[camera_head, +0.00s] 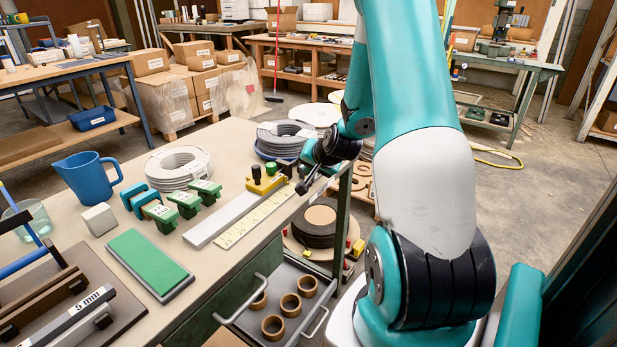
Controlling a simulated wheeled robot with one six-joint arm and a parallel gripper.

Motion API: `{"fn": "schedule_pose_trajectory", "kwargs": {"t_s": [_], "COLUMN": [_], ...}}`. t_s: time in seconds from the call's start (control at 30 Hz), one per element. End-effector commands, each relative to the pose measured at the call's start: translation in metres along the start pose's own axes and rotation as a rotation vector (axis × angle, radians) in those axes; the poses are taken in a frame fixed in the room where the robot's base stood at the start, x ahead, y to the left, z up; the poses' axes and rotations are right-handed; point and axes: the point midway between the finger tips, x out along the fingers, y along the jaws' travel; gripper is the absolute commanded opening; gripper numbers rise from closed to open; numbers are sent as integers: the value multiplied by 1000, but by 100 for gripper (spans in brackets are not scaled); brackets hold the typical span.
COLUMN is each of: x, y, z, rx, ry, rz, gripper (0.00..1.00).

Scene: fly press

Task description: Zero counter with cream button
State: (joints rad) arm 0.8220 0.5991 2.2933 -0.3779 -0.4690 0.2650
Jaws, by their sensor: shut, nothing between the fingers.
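I cannot make out a counter or a cream button in this view. My gripper (303,187) is small and dark at the end of my teal and white arm. It is shut and empty, pointing down and left near the right edge of the bench (228,146). It hangs just right of a yellow block (264,186) with dark and green knobs, which sits on a steel bar with a yellow scale (240,226). My arm hides part of the room behind it.
Below, an open drawer (268,330) holds several brown rings. Open floor lies to the right.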

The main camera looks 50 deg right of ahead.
Motion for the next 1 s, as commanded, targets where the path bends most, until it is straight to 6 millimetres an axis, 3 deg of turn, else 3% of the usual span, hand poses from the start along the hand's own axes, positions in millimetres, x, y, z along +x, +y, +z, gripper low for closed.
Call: {"fn": "schedule_pose_trajectory", "kwargs": {"t_s": [1.0], "x": [13], "y": [14], "z": [15], "rx": [2], "ry": [-20], "rz": [15], "gripper": [0]}}
